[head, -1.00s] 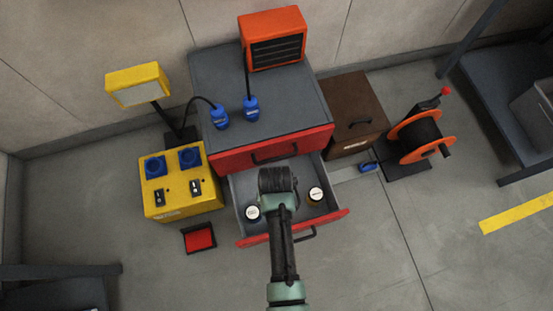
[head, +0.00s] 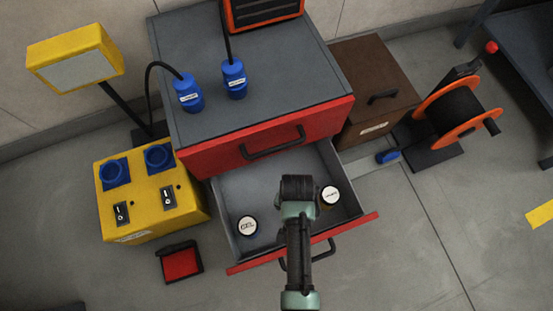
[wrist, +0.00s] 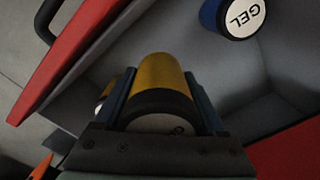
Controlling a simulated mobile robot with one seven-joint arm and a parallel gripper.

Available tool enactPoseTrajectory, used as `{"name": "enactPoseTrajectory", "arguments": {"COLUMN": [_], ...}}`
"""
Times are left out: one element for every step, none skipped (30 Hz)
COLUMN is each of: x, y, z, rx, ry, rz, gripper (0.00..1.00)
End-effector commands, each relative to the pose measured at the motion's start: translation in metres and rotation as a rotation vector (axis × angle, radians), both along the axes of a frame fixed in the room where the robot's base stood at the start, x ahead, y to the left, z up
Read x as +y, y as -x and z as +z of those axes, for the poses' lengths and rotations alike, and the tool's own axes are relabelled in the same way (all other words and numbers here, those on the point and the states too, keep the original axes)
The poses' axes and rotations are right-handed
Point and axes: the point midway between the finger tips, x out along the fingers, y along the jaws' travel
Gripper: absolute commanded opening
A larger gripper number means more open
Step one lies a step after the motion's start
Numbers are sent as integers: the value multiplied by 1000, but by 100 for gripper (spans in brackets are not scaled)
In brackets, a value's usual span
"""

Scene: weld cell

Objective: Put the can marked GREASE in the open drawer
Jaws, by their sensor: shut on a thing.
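The open drawer (head: 260,185) of the red and grey cabinet is pulled out, with my gripper (head: 298,190) over its interior. In the wrist view my gripper (wrist: 165,105) is shut on a yellow can (wrist: 160,72) with a black rim. Only a scrap of this can's label shows, so I cannot read GREASE on it. In the head view my gripper and arm hide the held can. I cannot tell whether it touches the drawer floor.
A blue can marked GEL (wrist: 240,15) stands in the drawer; it also shows in the head view (head: 246,226). Another white-topped can (head: 330,197) stands close to my gripper's right. The drawer's red front (head: 350,230) is a raised edge. Bare drawer floor shows towards the back.

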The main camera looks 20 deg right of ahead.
Motion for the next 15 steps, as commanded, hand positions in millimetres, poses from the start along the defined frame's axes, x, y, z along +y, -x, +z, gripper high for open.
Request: {"name": "enactPoseTrajectory", "arguments": {"x": [-1,-2,-2,-2,-3,-3,-3,-3,-3,-3,-3,-3,-2,-2,-2], "y": [0,0,1,1,1,1,1,1,1,1,1,1,1,1,1], "z": [-9,-10,-12,-14,-15,-19,-22,-26,-32,-37,-42,-50,-55,-61,-67], "rx": [-2,-2,-1,-1,-1,-1,-1,-1,-1,-1,-1,-1,-1,-1,-1], "ry": [1,1,1,1,1,1,1,1,1,1,1,1,1,1,1], "rz": [-9,-12,-16,-18,-19,-20,-20,-20,-20,-20,-19,-19,-19,-19,-18], "gripper": [0,0,0,0,0,0,0,0,0,0,0,0,0,0,0]}}
